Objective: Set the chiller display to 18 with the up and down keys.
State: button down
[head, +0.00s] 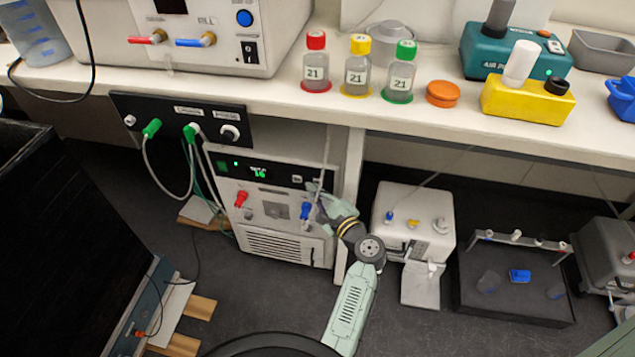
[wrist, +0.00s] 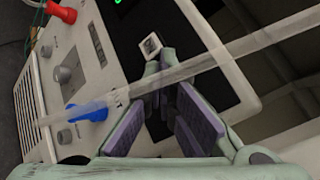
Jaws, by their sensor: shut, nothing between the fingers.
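The chiller (head: 285,215) stands under the bench, with a black strip across its top front. Its green display (head: 259,173) shows two digits, too small to read surely; they look like 16 or 18. A pale square key (head: 297,179) sits on the strip right of the display. In the wrist view one key (wrist: 152,45) shows just beyond my fingertips; a second key is not clearly visible there. My gripper (head: 318,192) is shut and empty at the strip's right end. In the wrist view the fingertips (wrist: 155,88) are close to the key; I cannot tell whether they touch.
A translucent tube (wrist: 235,50) crosses in front of the fingers in the wrist view. Red (head: 241,199) and blue (head: 306,210) fittings stick out of the chiller's front. A bench leg (head: 351,195) and a white pump box (head: 412,220) stand to the right.

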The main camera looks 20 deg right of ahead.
jog(key=shift+s+a, duration=0.1)
jog(key=shift+s, duration=0.05)
jog(key=shift+s+a+p, duration=0.25)
jog(key=shift+s+a, duration=0.3)
jog(key=shift+s, duration=0.3)
jog(key=shift+s+a+p, duration=0.3)
jog(key=shift+s+a, duration=0.25)
jog(key=shift+s, duration=0.25)
jog(key=shift+s+a+p, duration=0.25)
jog(key=shift+s+a, duration=0.3)
jog(key=shift+s, duration=0.3)
dwell(0.4)
